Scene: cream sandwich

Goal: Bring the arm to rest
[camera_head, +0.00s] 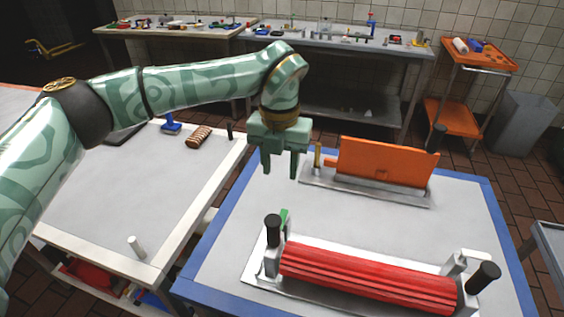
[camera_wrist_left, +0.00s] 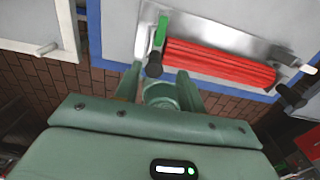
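My left gripper (camera_head: 281,165) hangs above the left rear part of the blue-edged table (camera_head: 228,262), fingers pointing down. Its two fingers are apart with nothing between them. In the left wrist view the two fingers (camera_wrist_left: 160,88) are also apart and empty. A red ribbed roller device (camera_head: 365,277) on a metal base lies at the front of the table, apart from the gripper; it also shows in the left wrist view (camera_wrist_left: 218,63). An orange device (camera_head: 385,162) on a metal plate stands right of the gripper. My right gripper does not show.
A white table (camera_head: 120,205) on the left holds a brown ridged item (camera_head: 198,137), a blue item (camera_head: 171,125) and a white cylinder (camera_head: 137,247). Cluttered benches (camera_head: 345,47) line the back wall. An orange cart (camera_head: 470,62) and a grey bin (camera_head: 520,123) stand back right.

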